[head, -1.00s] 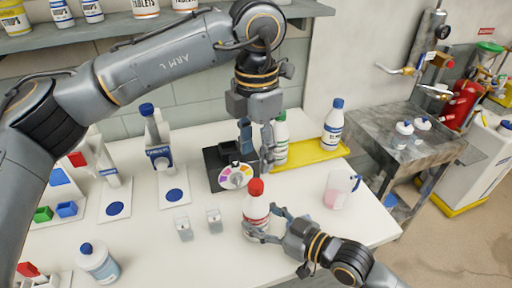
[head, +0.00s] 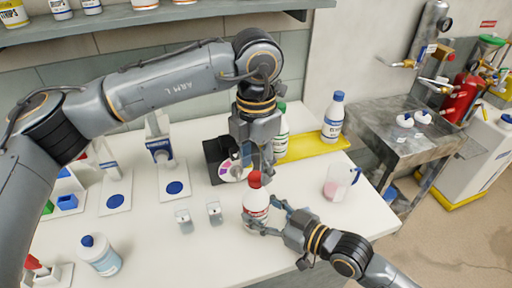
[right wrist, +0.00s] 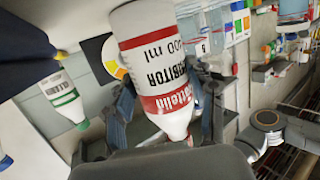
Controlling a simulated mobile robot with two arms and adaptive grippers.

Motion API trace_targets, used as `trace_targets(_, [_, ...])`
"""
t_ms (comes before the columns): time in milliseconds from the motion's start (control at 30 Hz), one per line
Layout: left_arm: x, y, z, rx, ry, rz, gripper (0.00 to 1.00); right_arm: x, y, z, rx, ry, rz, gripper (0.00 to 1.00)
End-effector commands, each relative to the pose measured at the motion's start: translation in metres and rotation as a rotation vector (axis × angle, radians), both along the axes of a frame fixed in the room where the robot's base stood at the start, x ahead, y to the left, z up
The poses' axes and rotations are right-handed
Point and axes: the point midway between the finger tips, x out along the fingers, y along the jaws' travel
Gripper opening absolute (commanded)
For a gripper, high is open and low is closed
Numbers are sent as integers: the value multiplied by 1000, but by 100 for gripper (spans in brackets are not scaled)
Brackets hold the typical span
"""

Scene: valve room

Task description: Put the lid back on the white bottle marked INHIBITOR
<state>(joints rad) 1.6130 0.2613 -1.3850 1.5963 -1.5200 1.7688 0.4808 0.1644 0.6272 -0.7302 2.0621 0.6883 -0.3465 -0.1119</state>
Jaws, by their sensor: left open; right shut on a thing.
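The white INHIBITOR bottle (head: 256,207), with a red band, stands upright on the white bench. In the right wrist view the bottle (right wrist: 158,60) looks upside down, its label partly readable. A red lid (head: 254,180) shows at the bottle's top; I cannot tell whether it is fully seated. My right gripper (head: 264,217) is shut on the bottle's body from the right; its fingers flank the bottle in the right wrist view. My left gripper (head: 258,160) is open, pointing down just above and behind the red lid. The bottle's neck is partly hidden in the right wrist view.
A green-capped bottle (head: 281,137) stands behind my left gripper near a yellow tray (head: 315,148) with a blue-capped bottle (head: 333,118). A colour disc (head: 233,170) is close left. A beaker (head: 340,183) stands right; two small clear containers (head: 214,212) stand left.

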Motion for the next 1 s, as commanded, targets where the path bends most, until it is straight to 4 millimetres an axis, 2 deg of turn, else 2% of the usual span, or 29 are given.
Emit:
trace_targets(100, [0,0,-14,1,1,1,49,0,0,-1,-2,3,0,0])
trace_targets(200, [0,0,-20,0,0,0,49,0,0,-1,-2,3,0,0])
trace_targets(533, [0,0,-22,0,-1,0,49,0,0,-1,-1,2,0,0])
trace_targets(767, [0,0,-22,0,-1,0,2,0,0,-1,-1,2,0,0])
trace_targets(900, [0,0,-22,0,-1,-4,0,0,0,-1,-1,2,0,0])
trace_targets(1000, [0,0,-22,0,-1,-75,0,0,0,-1,-1,2,0,0])
